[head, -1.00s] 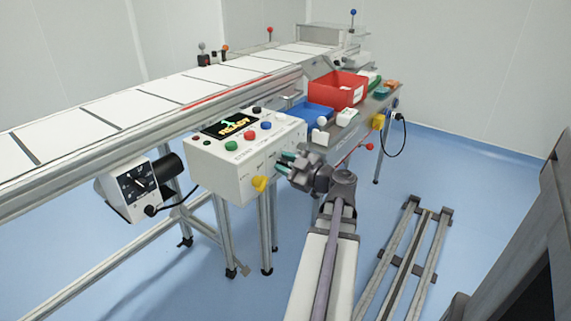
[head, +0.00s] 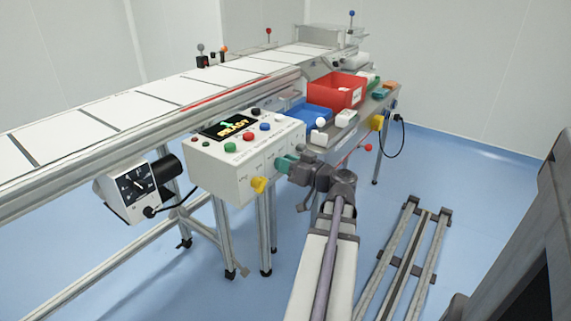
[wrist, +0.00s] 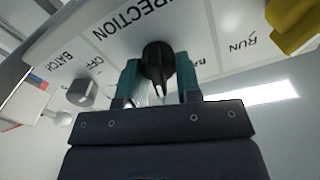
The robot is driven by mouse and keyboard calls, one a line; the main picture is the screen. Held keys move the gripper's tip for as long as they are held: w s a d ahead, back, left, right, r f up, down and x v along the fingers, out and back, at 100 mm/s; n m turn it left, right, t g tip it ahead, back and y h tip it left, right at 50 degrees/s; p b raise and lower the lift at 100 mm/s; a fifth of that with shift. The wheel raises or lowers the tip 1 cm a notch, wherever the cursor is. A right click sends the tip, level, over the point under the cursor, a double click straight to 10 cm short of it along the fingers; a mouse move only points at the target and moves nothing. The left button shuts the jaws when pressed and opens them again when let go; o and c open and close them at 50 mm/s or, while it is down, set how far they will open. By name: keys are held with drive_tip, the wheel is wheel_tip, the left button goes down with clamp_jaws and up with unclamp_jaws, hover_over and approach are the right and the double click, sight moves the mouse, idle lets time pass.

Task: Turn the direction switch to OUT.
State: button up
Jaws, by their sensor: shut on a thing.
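The direction switch (wrist: 157,62) is a black knob on the white panel under the word DIRECTION, which appears upside down in the wrist view. My gripper (wrist: 160,82) has its two teal fingers on either side of the knob and is shut on it. A light line shows on the knob, pointing toward the gripper's palm. The position labels beside it are partly hidden by the fingers. In the head view my gripper (head: 283,164) reaches the front face of the white control box (head: 222,172), and the knob itself is hidden there.
A yellow knob (head: 259,184) sits left of my gripper on the same face. A grey batch knob (wrist: 82,92) is on the other side. Coloured buttons and a READY display (head: 228,127) are on top. A red bin (head: 336,91) and blue tray (head: 305,115) stand behind.

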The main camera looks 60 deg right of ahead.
drive_tip(key=shift+d+m, duration=0.1)
drive_tip(key=shift+m, duration=1.6)
drive_tip(key=o, duration=0.8)
drive_tip(key=shift+o, duration=0.2)
drive_tip(key=shift+s, duration=0.15)
drive_tip(key=s, duration=1)
drive_tip(key=shift+s, duration=0.3)
drive_tip(key=shift+f, duration=0.1)
